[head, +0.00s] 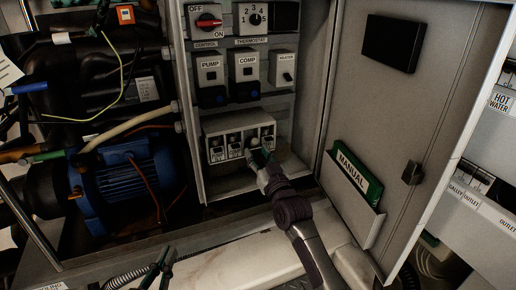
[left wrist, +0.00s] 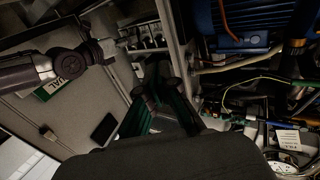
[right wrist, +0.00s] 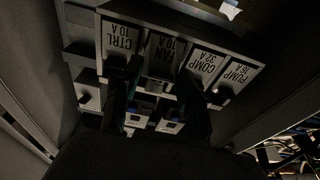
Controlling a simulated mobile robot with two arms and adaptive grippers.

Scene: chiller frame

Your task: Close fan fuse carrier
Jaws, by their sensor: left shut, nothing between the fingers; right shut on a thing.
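The fan fuse carrier (right wrist: 163,50), labelled FAN 10 A, shows upside down in the right wrist view, between the CTRL (right wrist: 121,38) and COMP (right wrist: 204,66) carriers. Its face is in shadow; I cannot tell whether it is fully seated. My right gripper (right wrist: 160,90) is at its front and shut on it, with one finger on each side; the fingers hide part of it. In the head view the right gripper (head: 260,158) is at the fuse block (head: 228,126), covering its right part. My left gripper (head: 158,266) is shut and empty, low in front of the cabinet.
Pump (head: 210,78) and compressor (head: 246,74) switches sit above the fuse block. The open cabinet door (head: 395,110) with a manual pocket (head: 350,198) stands right. A blue motor (head: 135,183) and pipes are left. A pale ledge (head: 235,262) runs along the front.

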